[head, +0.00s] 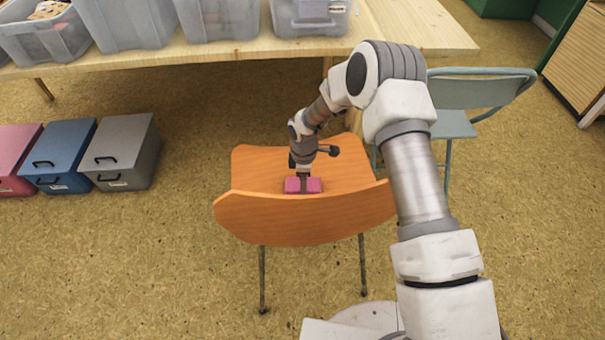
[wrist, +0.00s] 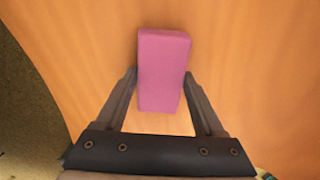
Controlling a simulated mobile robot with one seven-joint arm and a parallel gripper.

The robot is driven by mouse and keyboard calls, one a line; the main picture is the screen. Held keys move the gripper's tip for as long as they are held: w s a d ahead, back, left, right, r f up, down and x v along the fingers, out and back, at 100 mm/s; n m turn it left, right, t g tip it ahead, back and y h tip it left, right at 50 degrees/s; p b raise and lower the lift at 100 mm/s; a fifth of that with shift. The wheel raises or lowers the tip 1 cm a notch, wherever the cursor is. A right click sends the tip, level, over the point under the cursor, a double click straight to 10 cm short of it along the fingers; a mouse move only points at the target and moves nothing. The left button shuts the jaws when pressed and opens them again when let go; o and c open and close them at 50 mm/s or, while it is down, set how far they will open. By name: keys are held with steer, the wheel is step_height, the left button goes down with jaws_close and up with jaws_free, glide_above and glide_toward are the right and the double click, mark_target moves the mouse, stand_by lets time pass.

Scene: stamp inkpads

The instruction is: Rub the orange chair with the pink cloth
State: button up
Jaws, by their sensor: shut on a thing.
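The orange chair (head: 300,218) stands in the middle of the head view, with its backrest nearest me and its seat behind it. The pink cloth (head: 312,185) is a small block-like piece at the seat, just beyond the top edge of the backrest, which hides its lower part. My gripper (head: 303,182) points down over the seat and is shut on the cloth. In the wrist view, the cloth (wrist: 162,70) lies between the two fingers of my gripper (wrist: 160,85), against the orange surface (wrist: 250,60). I cannot tell whether the cloth touches the seat.
A wooden table (head: 200,55) with several grey bins (head: 125,22) stands behind the chair. A grey-green chair (head: 455,95) is to the right. Pink, blue (head: 58,155) and grey boxes are on the floor at left. The floor left of the orange chair is clear.

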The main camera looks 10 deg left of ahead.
steer(key=shift+s+d+f+p, duration=0.1)
steer(key=shift+s+d+p, duration=0.15)
steer(key=shift+s, duration=0.45)
steer(key=shift+s+d+p, duration=0.1)
steer(key=shift+s+d, duration=0.2)
steer(key=shift+s, duration=0.4)
steer(key=shift+s+d+f+p, duration=0.1)
steer(key=shift+s+d+p, duration=0.15)
steer(key=shift+s, duration=0.45)
steer(key=shift+r, duration=0.1)
steer(key=r+p, duration=0.2)
steer(key=r, duration=0.1)
steer(key=r+p, duration=0.1)
steer(key=r, duration=0.1)
steer(key=shift+w+a+r, duration=0.1)
steer(key=shift+w+r, duration=0.15)
steer(key=shift+r+p, duration=0.4)
step_height(320, 180, up, 3)
steer(key=shift+p, duration=0.9)
